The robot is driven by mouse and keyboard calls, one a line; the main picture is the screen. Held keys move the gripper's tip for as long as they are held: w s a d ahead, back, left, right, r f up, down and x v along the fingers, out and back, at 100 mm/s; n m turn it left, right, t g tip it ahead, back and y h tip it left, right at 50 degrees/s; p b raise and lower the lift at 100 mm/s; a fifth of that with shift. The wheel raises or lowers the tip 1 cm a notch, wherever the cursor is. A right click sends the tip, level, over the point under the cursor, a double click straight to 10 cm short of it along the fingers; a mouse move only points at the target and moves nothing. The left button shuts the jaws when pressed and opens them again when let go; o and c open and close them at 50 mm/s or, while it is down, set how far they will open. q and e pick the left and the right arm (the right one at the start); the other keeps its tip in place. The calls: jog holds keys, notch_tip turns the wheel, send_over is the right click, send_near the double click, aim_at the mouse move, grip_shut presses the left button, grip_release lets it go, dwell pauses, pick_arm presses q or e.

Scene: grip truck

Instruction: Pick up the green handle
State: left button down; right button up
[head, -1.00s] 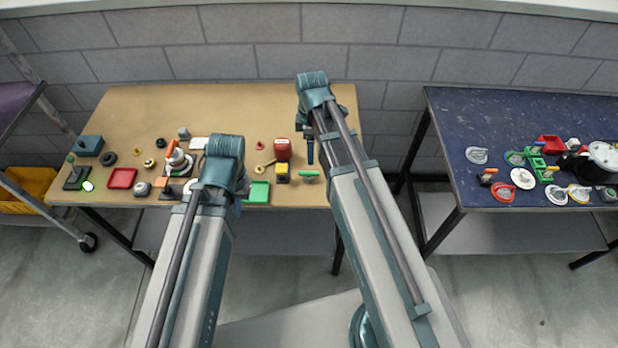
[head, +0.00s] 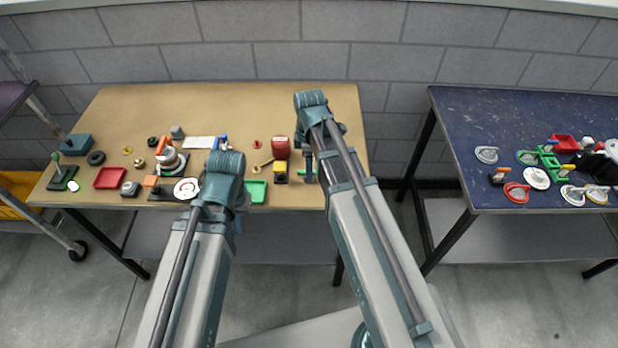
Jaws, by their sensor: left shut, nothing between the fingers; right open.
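A green handle (head: 308,167) shows at the front right of the brown table, just left of my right forearm. It looks upright in the picture, and I cannot tell whether it touches the table. My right gripper (head: 306,149) is open, close to the handle's upper end and partly hidden by its wrist and forearm. My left gripper (head: 241,201) is shut and empty near the table's front edge, mostly hidden behind its wrist, beside a green tray.
The green tray (head: 256,192), a yellow-and-black block (head: 281,172) and a red canister (head: 281,147) stand between my arms. A red tray (head: 110,178) and several small parts lie at left. A blue table (head: 470,120) with clutter stands right. The brown table's back is clear.

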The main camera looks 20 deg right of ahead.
notch_tip(320, 180, down, 3)
jog(key=shift+s+a+f+b, duration=0.1)
jog(key=shift+f+b, duration=0.1)
jog(key=shift+b, duration=1)
jog(key=shift+r, duration=0.1)
grip_shut()
